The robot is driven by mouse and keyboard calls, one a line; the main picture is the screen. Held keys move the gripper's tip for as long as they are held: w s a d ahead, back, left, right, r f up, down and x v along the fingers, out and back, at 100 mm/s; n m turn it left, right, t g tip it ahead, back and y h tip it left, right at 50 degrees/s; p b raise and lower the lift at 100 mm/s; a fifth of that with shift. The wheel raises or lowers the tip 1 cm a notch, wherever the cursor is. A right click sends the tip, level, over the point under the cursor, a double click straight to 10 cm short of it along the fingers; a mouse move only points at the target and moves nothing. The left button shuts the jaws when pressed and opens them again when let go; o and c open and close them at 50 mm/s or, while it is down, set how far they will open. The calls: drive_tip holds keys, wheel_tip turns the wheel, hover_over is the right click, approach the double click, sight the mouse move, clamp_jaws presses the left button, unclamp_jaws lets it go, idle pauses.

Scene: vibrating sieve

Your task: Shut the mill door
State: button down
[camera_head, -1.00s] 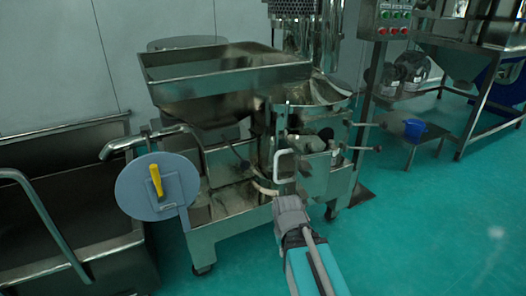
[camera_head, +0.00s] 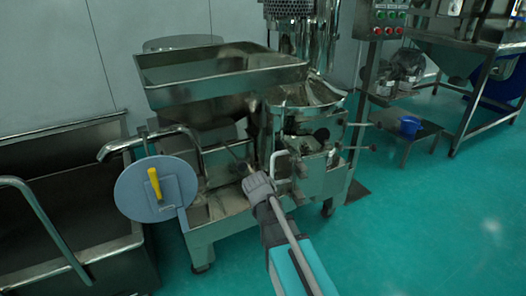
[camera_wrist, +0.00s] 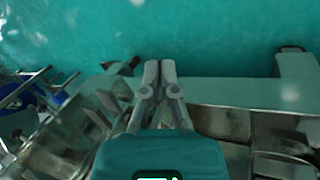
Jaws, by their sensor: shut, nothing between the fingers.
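The mill (camera_head: 225,95) is a steel machine with a wide tray-shaped hopper, standing on a wheeled frame. A pale loop handle (camera_head: 277,163) stands at its front, on what looks like the mill door (camera_head: 308,172); the door's exact angle is hard to tell. My gripper (camera_head: 254,176) is shut and empty, in front of the machine, just left of the handle in the head view. I cannot tell whether it touches anything. In the wrist view the closed fingers (camera_wrist: 160,66) point towards the green floor, with steel machine parts on both sides.
A grey disc with a yellow handle (camera_head: 155,188) stands left of the mill. A steel bin (camera_head: 70,190) is further left. A control post with buttons (camera_head: 388,20) and a low stand with a blue cup (camera_head: 410,127) are to the right. Green floor is clear at front right.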

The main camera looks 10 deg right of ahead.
drive_tip(key=w+a+r+t+h+p, duration=0.2)
drive_tip(key=w+a+r, duration=0.4)
drive_tip(key=w+r, duration=0.3)
drive_tip(key=w+a+r+t+h+p, duration=0.2)
drive_tip(key=w+a+r+h+p, duration=0.2)
drive_tip(key=w+a+r+h, duration=0.3)
wheel_tip(320, 180, up, 2)
drive_tip(key=w, duration=0.2)
drive_tip(key=shift+w+a+r, duration=0.25)
drive_tip(key=shift+w, duration=0.05)
drive_tip(key=shift+d, duration=0.1)
drive_tip(key=d+f+b, duration=0.4)
drive_tip(key=d, duration=0.8)
drive_tip(key=shift+w+f+b, duration=0.3)
drive_tip(key=shift+w+b, duration=0.05)
drive_tip(key=shift+w, duration=0.1)
